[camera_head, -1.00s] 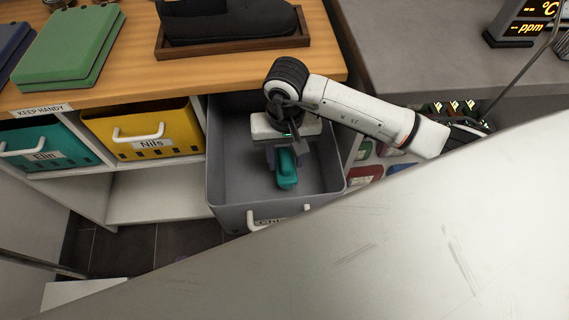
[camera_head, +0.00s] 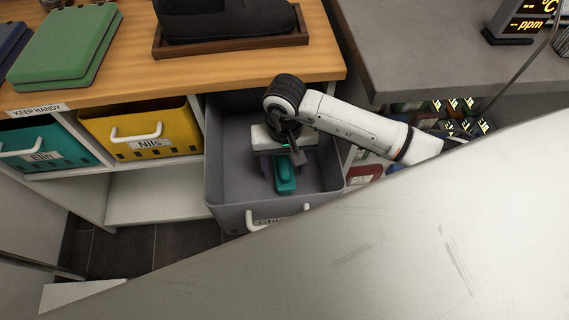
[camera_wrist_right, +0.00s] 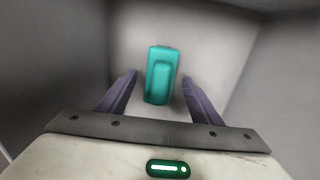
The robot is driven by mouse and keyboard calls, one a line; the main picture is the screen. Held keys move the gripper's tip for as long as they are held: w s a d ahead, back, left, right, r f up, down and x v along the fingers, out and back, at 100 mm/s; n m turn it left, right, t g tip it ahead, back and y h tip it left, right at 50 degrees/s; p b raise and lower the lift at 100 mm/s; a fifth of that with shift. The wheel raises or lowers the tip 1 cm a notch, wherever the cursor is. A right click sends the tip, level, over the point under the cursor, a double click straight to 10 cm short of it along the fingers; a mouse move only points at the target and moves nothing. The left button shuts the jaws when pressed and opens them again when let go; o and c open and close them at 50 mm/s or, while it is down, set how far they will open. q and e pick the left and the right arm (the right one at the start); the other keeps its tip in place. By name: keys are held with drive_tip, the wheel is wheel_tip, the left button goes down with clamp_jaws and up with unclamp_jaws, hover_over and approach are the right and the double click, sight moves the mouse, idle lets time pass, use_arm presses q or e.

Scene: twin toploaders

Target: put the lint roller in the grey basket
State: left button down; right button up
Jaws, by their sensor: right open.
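The grey basket (camera_head: 225,170) is pulled out from the shelf unit, with a white handle and a partly covered label on its front. The teal lint roller (camera_head: 285,180) is inside its walls, near the middle; whether it touches the floor is hard to tell. My right gripper (camera_head: 287,170) reaches down into the basket above the roller. In the right wrist view the gripper (camera_wrist_right: 160,78) is open, with its fingers spread on either side of the roller (camera_wrist_right: 160,76) and a gap on both sides. My left gripper is not in view.
A yellow basket (camera_head: 178,122) labelled Nils and a teal basket (camera_head: 75,150) labelled Elin sit to the left. Above is a wooden top (camera_head: 120,70) with green folders and a black item on a tray. A pale panel (camera_head: 350,260) covers the lower right.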

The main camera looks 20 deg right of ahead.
sight(285, 166)
drive_tip(key=shift+r, duration=0.1)
wheel_tip(285, 166, up, 12)
drive_tip(key=shift+p, duration=0.35)
